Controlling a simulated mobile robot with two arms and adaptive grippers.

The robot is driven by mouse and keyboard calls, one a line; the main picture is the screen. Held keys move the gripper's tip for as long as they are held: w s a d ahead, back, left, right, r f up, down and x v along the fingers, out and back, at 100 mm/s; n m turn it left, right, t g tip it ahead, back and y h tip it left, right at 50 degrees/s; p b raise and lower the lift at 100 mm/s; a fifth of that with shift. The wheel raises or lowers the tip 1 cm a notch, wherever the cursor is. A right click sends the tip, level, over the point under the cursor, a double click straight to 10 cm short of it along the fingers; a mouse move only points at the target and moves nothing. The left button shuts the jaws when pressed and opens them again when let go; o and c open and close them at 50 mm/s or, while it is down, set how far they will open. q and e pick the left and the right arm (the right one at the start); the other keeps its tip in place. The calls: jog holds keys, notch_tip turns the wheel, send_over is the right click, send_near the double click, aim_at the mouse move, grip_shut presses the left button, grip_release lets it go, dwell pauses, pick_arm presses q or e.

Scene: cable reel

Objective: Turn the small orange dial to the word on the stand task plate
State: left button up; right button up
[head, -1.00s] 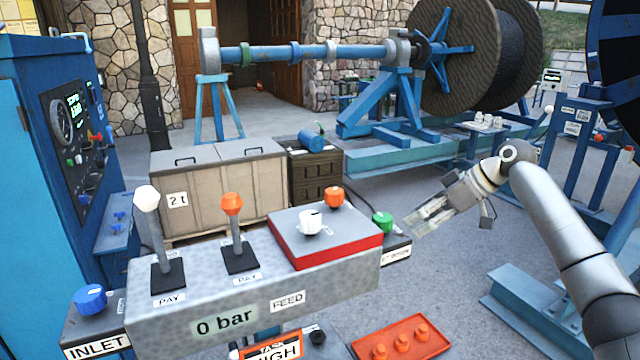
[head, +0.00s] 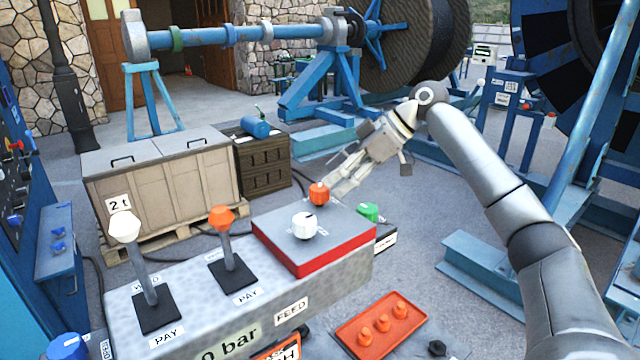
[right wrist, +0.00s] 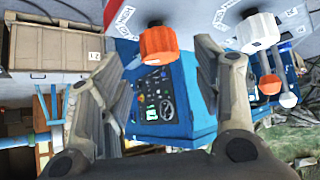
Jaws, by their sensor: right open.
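The small orange dial (head: 319,194) stands on the grey top of the red-edged box (head: 340,248), behind a larger white dial (head: 305,225). My right gripper (head: 333,190) is open, its fingertips close beside the orange dial at the box's back edge. In the right wrist view the orange dial (right wrist: 158,45) appears between the spread fingers (right wrist: 160,60); contact cannot be told. The white dial (right wrist: 258,32) is right of them. The task plate (head: 280,347) is cut off at the bottom edge, with only part of its word showing. My left gripper is out of view.
Two levers, white-topped (head: 125,226) and orange-topped (head: 221,217), stand left of the box on the grey console. A green knob (head: 369,211) is right of the box. An orange tray (head: 350,335) with pegs lies in front.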

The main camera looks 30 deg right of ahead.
aim_at(320, 187)
jog(key=x, duration=0.3)
jog(key=shift+w+a+p, duration=0.25)
jog(key=shift+a+p, duration=0.1)
jog(key=shift+x, duration=0.9)
jog(key=shift+f, duration=0.1)
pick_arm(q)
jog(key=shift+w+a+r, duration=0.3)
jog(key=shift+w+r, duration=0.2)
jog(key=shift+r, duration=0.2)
pick_arm(e)
jog(key=c, duration=1)
